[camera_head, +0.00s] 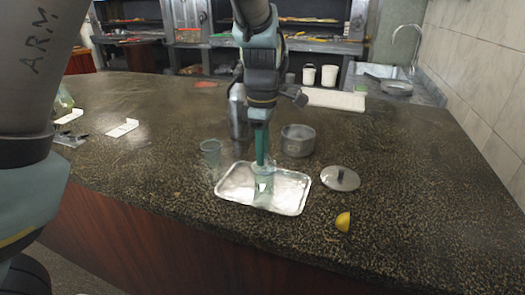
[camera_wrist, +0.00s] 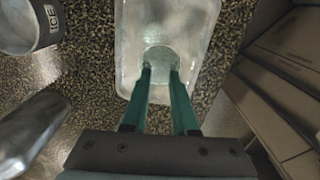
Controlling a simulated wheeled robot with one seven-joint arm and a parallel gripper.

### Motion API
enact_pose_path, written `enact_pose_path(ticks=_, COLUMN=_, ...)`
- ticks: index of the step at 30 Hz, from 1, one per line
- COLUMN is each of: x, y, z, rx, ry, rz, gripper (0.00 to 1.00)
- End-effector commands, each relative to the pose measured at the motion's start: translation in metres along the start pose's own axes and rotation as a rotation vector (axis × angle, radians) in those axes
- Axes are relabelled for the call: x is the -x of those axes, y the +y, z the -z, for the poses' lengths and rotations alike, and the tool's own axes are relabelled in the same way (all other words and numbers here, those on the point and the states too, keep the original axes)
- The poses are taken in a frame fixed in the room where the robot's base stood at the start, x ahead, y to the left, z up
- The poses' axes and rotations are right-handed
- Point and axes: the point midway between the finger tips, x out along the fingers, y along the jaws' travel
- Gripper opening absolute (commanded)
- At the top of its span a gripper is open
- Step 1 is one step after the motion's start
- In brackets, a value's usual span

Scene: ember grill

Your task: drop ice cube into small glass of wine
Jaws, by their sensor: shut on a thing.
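My gripper (camera_head: 263,163) points straight down over the metal tray (camera_head: 292,205) on the counter. Its two green fingers (camera_wrist: 160,74) are shut on a small clear thing, most likely the ice cube, which is hard to make out. A small clear glass (camera_head: 263,187) stands on the tray at the fingertips, and green shows through it. In the wrist view, the pale round glass (camera_wrist: 160,56) is just beyond the fingertips. I cannot tell how deep the tips are inside its rim. Any wine in it is not clear to see.
Another glass (camera_head: 210,153) stands left of the tray. A metal ice bucket (camera_head: 298,141) stands behind it, its ICE label (camera_wrist: 50,17) showing in the wrist view. A metal shaker (camera_head: 238,112), a lid (camera_head: 340,178) and a lemon piece (camera_head: 343,221) are nearby. The front right counter is clear.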

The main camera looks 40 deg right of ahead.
Motion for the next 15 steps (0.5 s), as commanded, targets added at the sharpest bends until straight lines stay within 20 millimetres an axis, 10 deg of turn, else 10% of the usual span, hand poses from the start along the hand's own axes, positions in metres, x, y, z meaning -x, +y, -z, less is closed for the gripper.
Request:
enact_pose_path(ticks=6, x=0.0005, y=0.0001, z=0.0000, rx=0.000, ry=0.000, rz=0.000, gripper=0.00)
enact_pose_path(ticks=7, x=0.0005, y=0.0001, z=0.0000, rx=0.000, ry=0.000, rz=0.000, gripper=0.30)
enact_pose_path(ticks=15, x=0.0005, y=0.0001, z=0.0000, rx=0.000, ry=0.000, rz=0.000, gripper=0.60)
